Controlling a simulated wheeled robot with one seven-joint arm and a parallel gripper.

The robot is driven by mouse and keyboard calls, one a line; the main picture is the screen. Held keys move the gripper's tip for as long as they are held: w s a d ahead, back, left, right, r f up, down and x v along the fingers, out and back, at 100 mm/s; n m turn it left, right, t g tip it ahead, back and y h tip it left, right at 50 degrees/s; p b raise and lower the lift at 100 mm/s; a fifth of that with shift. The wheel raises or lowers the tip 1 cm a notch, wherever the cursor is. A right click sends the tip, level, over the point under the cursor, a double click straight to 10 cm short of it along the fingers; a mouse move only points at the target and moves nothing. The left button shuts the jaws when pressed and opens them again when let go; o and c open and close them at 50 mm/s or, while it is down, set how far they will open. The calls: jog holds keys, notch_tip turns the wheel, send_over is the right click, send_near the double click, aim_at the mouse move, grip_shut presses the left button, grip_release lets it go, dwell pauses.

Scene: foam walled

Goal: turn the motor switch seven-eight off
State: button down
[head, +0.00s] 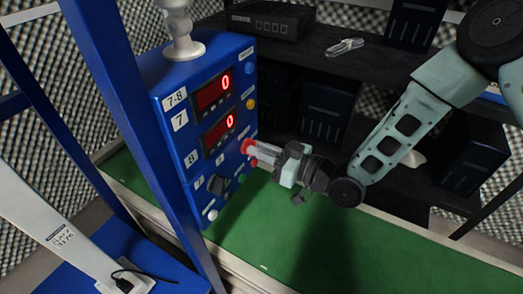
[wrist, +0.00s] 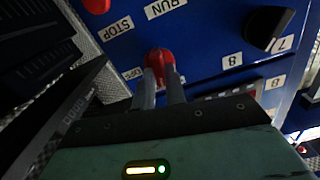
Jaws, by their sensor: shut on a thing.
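The blue control box (head: 175,135) labelled 7-8 stands at the centre left in the head view, with two red displays both reading 0. A red rotary switch (wrist: 159,56) sits on its face in the wrist view, beside a partly hidden label that seems to read OFF. My gripper (wrist: 162,80) is shut on this red switch, one finger on each side. In the head view my gripper (head: 253,151) reaches the box's face from the right. The fingers hide part of the switch, and I cannot tell which way it is turned.
A black selector knob (wrist: 268,28) with 7 and 8 labels is beside the switch. RUN (wrist: 165,8) and STOP (wrist: 116,28) labels and a red button (wrist: 97,5) are close by. A blue post (head: 140,130) stands left of the box. Dark shelves (head: 300,60) are behind.

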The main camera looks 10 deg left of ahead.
jog(key=shift+w+f+m+b, duration=0.15)
jog(key=shift+m+b, duration=0.45)
jog(key=shift+m, duration=3.35)
jog(key=shift+f+m+b, duration=0.1)
jog(key=shift+m+b, duration=0.5)
jog(key=shift+m, duration=3.35)
jog(key=c, duration=1.4)
grip_release()
jog(key=shift+c, duration=0.2)
jog(key=shift+d, duration=0.1)
jog(key=b+v, duration=0.1)
jog(key=v, duration=1.6)
jog(key=shift+d, duration=0.15)
